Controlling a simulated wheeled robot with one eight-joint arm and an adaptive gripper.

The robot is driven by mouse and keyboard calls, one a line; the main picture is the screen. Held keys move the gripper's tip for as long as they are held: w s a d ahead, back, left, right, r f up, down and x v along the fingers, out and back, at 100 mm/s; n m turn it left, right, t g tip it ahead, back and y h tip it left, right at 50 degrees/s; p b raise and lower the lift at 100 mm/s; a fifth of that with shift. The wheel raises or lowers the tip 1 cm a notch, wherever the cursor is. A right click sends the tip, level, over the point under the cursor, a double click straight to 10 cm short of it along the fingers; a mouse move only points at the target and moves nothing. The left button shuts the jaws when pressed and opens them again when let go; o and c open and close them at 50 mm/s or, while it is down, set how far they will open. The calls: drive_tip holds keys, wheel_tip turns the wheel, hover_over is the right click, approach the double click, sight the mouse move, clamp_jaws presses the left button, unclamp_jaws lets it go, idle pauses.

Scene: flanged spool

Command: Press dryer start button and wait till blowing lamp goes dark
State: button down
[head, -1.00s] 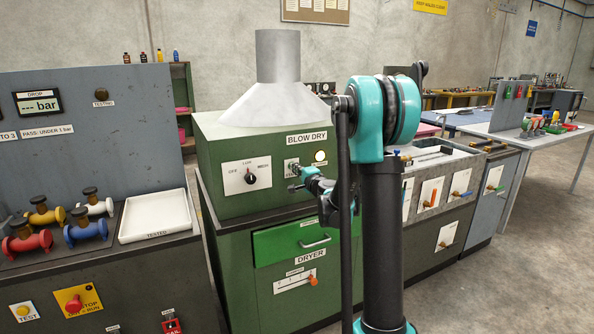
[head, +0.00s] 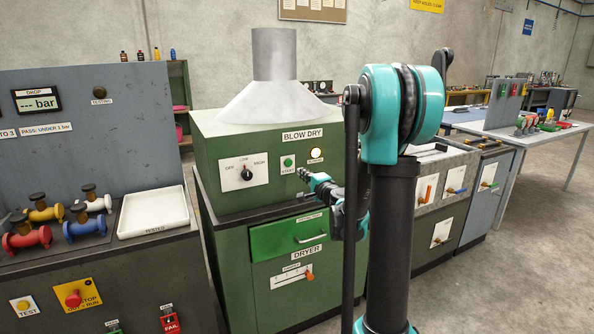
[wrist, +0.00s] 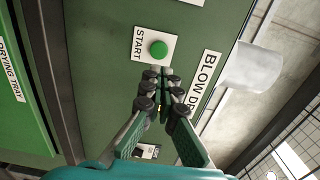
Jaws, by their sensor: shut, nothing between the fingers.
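The green dryer (head: 225,160) carries a BLOW DRY label. Its green start button (head: 288,162) sits on a white START plate and is fully visible; it also shows in the wrist view (wrist: 159,49). The round blowing lamp (head: 316,153), right of the button, looks bright pale yellow and lit. My gripper (head: 304,175) is shut and empty, below and right of the button in the head view. In the wrist view its fingertips (wrist: 163,85) lie just below the button, seemingly apart from the panel.
A mode knob (head: 247,174) is left of the button, pointing near LOW. Below are a green drying tray drawer (head: 290,238) and an orange damper lever (head: 309,277). A test bench with coloured valves and a white tray (head: 153,212) stands at left.

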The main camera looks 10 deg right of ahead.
drive_tip(key=v, duration=0.3)
drive_tip(key=shift+s+d, duration=0.1)
drive_tip(key=shift+s, duration=0.2)
drive_tip(key=s+a+f+n+g, duration=0.4)
drive_tip(key=s+f+n, duration=0.1)
drive_tip(key=s, duration=0.4)
drive_tip(key=s+a+f+n+g, duration=0.4)
drive_tip(key=s+f+n, duration=0.1)
drive_tip(key=s, duration=0.3)
drive_tip(key=s+d+f+n+g+h, duration=0.2)
drive_tip(key=s+d+f, duration=0.3)
drive_tip(key=s, duration=0.4)
drive_tip(key=s+d+f+n+g+h, duration=0.2)
drive_tip(key=s+d+f+g+h, duration=0.1)
drive_tip(key=s, duration=0.5)
wheel_tip(320, 180, down, 2)
drive_tip(key=shift+s+d+f+h, duration=0.1)
drive_tip(key=shift+s+d+h, duration=0.25)
drive_tip(key=shift+d, duration=0.55)
idle(3.0)
